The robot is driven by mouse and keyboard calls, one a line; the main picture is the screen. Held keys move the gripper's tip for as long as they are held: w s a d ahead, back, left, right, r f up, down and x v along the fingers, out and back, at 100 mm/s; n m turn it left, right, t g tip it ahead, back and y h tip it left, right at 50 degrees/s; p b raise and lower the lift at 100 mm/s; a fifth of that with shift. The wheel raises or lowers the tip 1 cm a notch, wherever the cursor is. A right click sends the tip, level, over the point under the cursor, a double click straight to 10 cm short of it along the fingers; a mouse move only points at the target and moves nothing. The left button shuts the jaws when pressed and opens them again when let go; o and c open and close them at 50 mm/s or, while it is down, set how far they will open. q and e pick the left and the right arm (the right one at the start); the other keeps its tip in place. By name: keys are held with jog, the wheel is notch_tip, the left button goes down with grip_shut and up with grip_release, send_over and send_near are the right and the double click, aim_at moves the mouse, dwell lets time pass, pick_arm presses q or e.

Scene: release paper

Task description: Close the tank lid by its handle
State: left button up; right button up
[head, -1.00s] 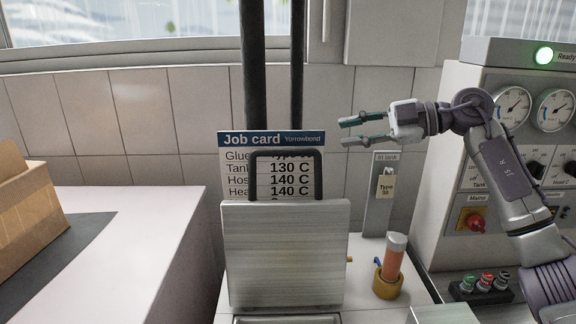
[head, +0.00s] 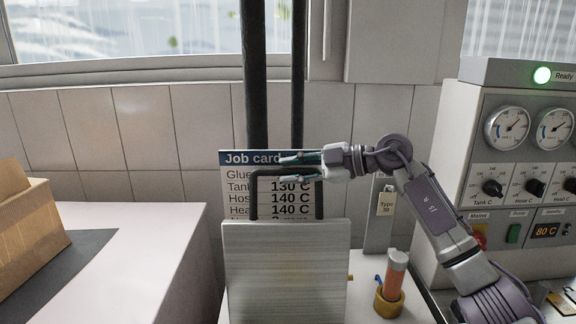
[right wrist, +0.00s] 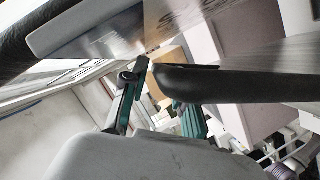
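The tank lid (head: 285,275) is a brushed metal plate standing upright, with a black bar handle (head: 253,200) rising from its top edge. My right gripper (head: 282,171) is open. In the head view its two teal fingers overlap the upper right part of the handle, one finger above the top bar and one near or below it. In the right wrist view a thick black bar, which looks like the handle (right wrist: 230,85), crosses in front of one teal finger (right wrist: 190,122). I cannot tell whether they touch. My left gripper is out of view.
A job card (head: 236,185) stands behind the handle, with two dark vertical pipes (head: 254,80) above it. An orange-red cylinder in a brass-coloured holder (head: 388,303) stands right of the lid. A control panel (head: 500,85) is at right. A cardboard box (head: 35,225) sits on the left counter.

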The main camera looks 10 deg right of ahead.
jog(key=shift+w+a+f, duration=0.2)
jog(key=shift+w+a, duration=0.1)
jog(key=shift+a, duration=0.15)
grip_shut()
